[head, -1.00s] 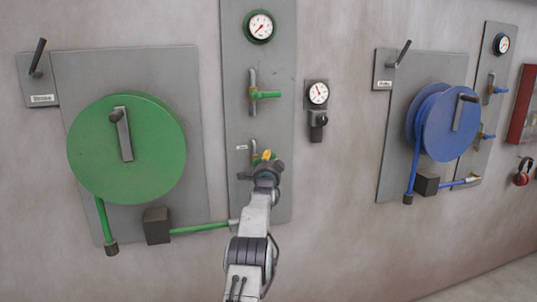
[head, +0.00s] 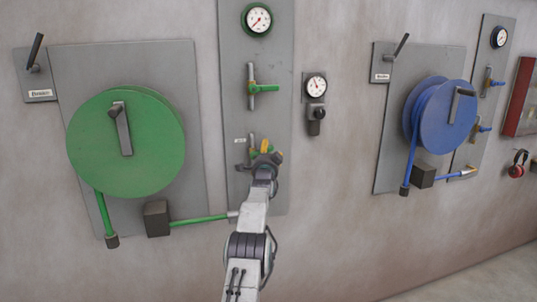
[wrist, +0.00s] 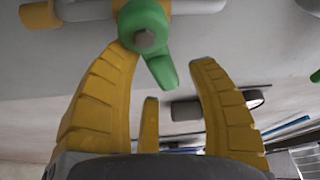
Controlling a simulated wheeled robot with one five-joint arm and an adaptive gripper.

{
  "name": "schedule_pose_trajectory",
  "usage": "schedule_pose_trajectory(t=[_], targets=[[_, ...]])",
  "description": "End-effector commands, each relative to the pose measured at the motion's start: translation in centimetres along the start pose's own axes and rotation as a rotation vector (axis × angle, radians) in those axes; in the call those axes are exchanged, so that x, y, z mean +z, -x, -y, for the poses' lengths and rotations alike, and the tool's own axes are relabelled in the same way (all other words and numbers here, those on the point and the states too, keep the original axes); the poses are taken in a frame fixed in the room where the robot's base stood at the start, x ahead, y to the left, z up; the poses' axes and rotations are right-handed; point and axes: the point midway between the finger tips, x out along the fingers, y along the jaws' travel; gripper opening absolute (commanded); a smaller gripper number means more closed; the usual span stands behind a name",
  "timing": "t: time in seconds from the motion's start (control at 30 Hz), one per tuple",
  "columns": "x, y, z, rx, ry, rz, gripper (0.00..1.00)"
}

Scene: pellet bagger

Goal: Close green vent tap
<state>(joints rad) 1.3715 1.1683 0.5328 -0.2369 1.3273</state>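The lower green tap (head: 253,142) is on the tall grey panel (head: 275,195), beside a small label too small to read. My gripper (head: 266,152) is in front of it and hides part of it. In the wrist view, the green tap handle (wrist: 161,68) hangs from a bolted hub on a grey pipe, its free end tilted down and to the right. My gripper (wrist: 165,62) is open, with its yellow fingers on either side of the handle. The left finger is close to the hub; I cannot tell if it touches. The right finger is apart from the handle.
A second green tap (head: 265,88) and a gauge (head: 257,19) are higher on the panel. A green reel (head: 155,150) is left, with a green hose (head: 198,220) below. A small gauge (head: 316,86) and a blue reel (head: 450,120) are right.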

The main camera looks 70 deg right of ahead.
Motion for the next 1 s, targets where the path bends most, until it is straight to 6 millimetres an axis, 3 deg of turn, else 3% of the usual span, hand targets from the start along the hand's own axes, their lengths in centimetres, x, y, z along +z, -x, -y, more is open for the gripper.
schedule_pose_trajectory(t=[0.57,1.0], targets=[[0.1,0.4,-0.3,0.007,0.001,0.002,0.58],[0.1,2.7,-0.3,0.007,0.001,0.002,0.58]])
